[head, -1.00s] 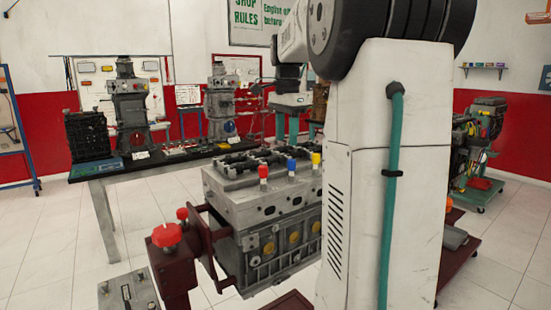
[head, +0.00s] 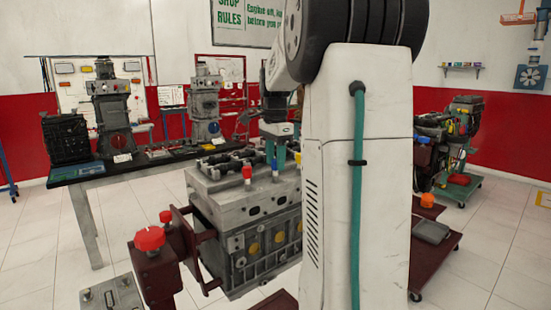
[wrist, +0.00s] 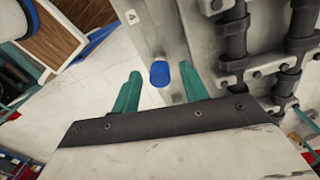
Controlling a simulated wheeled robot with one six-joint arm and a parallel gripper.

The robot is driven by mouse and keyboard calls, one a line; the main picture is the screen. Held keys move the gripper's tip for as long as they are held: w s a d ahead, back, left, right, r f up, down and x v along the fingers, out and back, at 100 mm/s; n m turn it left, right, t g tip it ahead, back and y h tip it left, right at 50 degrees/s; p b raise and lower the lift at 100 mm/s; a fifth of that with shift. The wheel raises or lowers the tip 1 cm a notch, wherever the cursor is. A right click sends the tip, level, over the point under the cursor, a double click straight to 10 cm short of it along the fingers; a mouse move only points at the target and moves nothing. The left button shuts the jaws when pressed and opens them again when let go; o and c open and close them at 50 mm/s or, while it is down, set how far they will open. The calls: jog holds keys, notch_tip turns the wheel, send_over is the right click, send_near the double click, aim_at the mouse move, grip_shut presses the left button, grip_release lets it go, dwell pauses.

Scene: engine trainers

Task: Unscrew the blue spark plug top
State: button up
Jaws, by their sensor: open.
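The blue spark plug top (head: 275,168) stands upright on the engine block, right of a red one (head: 247,173). A yellow top (head: 298,157) is partly hidden behind my arm. My gripper (head: 275,153) points down over the blue top, its teal fingers apart and empty. In the wrist view, the blue top (wrist: 159,73) lies between the lines of the two fingers of my gripper (wrist: 161,84), nearer the far side of their tips. I see no contact between fingers and top; their exact height difference cannot be told.
The grey engine block (head: 255,212) sits on a dark red stand with a red knob (head: 150,238). Dark rocker parts (wrist: 235,45) run beside the plug row. A bench (head: 88,175) with other engines stands behind at left. My arm hides the block's right end.

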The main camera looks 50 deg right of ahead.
grip_shut()
jog(key=shift+n, duration=0.3)
jog(key=n, duration=0.3)
jog(key=shift+n, duration=0.3)
jog(key=n, duration=1.1)
jog(key=shift+n, duration=0.4)
jog(key=n, duration=0.6)
jog(key=shift+n, duration=0.4)
